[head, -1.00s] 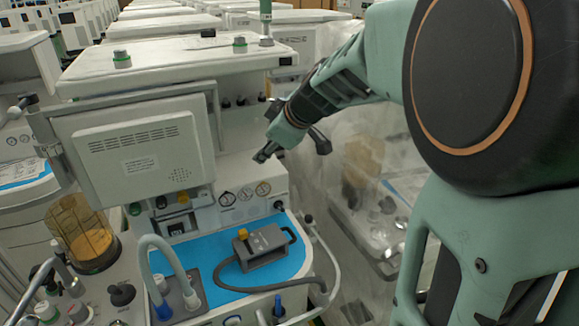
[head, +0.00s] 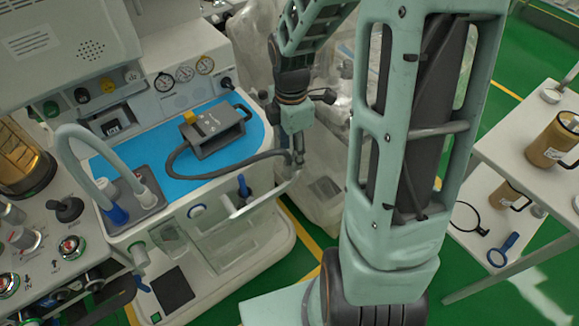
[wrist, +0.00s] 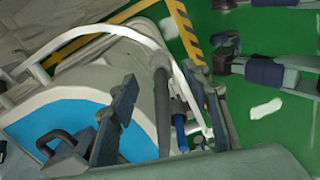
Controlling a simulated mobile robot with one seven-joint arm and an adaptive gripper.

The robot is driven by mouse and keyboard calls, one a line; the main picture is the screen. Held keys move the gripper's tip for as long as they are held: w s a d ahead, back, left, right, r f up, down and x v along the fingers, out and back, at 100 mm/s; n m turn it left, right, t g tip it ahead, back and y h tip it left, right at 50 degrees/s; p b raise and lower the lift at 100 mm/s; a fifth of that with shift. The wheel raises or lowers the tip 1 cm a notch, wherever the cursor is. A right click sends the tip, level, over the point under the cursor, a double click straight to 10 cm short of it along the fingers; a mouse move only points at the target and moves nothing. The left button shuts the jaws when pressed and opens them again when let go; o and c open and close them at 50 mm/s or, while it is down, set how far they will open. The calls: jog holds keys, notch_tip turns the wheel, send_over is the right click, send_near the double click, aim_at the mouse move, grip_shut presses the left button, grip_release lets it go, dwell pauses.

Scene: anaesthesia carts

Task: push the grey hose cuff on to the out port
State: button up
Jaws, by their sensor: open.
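A dark hose (head: 225,170) runs from a grey box (head: 215,131) to a grey cuff at its end, by the cart's front right corner. The cuff shows in the wrist view (wrist: 159,66), between my spread fingers and apart from the left one. My gripper (head: 296,158) points down at this end and is open; it also shows in the wrist view (wrist: 160,74). A light grey looped hose (head: 82,133) has a blue cuff (head: 116,214) and a pale grey cuff (head: 146,198) at a grey block. I cannot tell which fitting is the out port.
A blue mat (head: 165,158) covers the worktop. A blue upright fitting (head: 243,186) and a pale rail (head: 262,196) are at the front edge. A wrapped cart stands close behind my gripper. A white trolley (head: 520,150) is at the right; green floor lies between.

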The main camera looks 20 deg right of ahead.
aim_at(289, 163)
jog(key=f, duration=0.5)
jog(key=shift+a+f+b, duration=0.2)
jog(key=shift+f+b, duration=0.15)
jog(key=c, duration=1.2)
jog(key=shift+o, duration=0.2)
jog(key=shift+r, duration=0.1)
